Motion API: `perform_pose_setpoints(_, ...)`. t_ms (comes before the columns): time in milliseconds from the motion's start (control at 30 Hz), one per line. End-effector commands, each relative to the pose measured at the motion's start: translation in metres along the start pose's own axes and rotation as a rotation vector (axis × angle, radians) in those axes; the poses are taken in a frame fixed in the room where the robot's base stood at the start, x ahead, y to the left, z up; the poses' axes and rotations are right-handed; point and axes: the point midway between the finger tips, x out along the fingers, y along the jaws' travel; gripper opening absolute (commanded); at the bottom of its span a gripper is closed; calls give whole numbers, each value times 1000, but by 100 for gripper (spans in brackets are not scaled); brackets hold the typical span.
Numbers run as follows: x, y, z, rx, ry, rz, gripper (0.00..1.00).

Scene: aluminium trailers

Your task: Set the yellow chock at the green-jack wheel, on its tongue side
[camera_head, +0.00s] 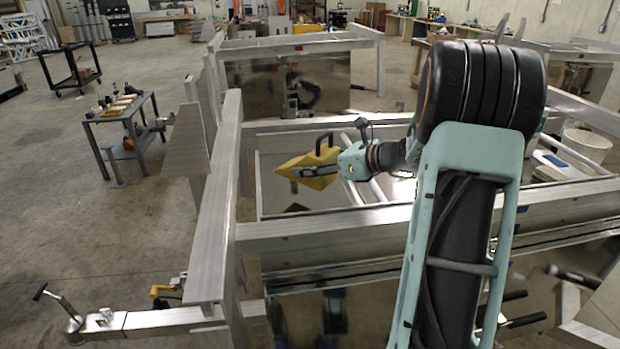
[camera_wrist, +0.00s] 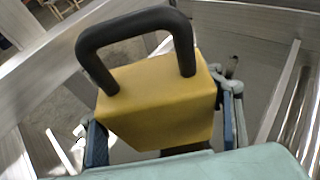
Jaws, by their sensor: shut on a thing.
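The yellow chock (camera_head: 308,172), a wedge-shaped block with a black loop handle, is held in the air over the near aluminium trailer. My gripper (camera_head: 322,171) is shut on it. In the wrist view the chock (camera_wrist: 158,105) fills the middle, its handle toward the top, with my gripper's fingers (camera_wrist: 163,130) on either side. The near trailer's tongue (camera_head: 165,321) runs to the left at the bottom of the head view. I cannot make out a green jack or its wheel in either view.
Aluminium rails and a tall upright panel (camera_head: 217,215) of the near trailer stand close around my arm. A small yellow part (camera_head: 163,290) sits by the tongue. A tool cart (camera_head: 125,125) stands at left. Open concrete floor (camera_head: 90,225) lies left of the trailer.

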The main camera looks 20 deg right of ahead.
Motion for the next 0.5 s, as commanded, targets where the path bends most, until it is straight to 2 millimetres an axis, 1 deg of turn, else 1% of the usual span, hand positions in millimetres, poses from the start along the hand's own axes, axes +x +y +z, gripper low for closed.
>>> perform_pose_setpoints(33,8,-4,-4,1,-2,2,11)
perform_pose_setpoints(100,16,-10,-10,1,-3,2,11)
perform_pose_setpoints(200,26,-16,-16,-2,-4,1,11)
perform_pose_setpoints(500,38,-24,-26,-1,-4,0,11)
